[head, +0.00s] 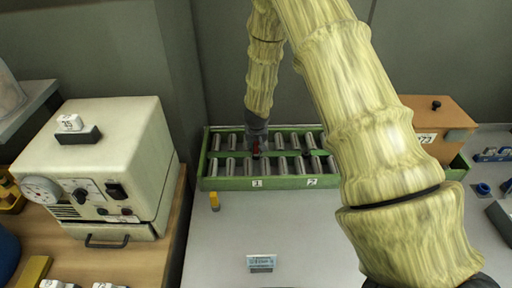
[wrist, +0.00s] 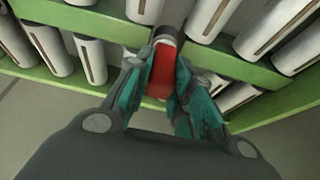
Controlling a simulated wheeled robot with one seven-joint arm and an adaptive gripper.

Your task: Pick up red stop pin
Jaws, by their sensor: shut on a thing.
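The red stop pin (wrist: 161,72) is between the two teal-padded fingers of my gripper (wrist: 158,95) in the wrist view. Its red body and dark grey end show; the fingers are shut on it. In the head view the pin is a small red spot (head: 256,149) just below my gripper (head: 256,138), over the green rack (head: 222,184). I cannot tell whether the pin still touches the rack.
The green rack holds several silver-white cylinders (head: 248,167) close around the gripper. A beige machine (head: 115,160) stands left, an orange-brown box (head: 438,125) right. The table's middle is mostly clear, with a small sign (head: 261,262).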

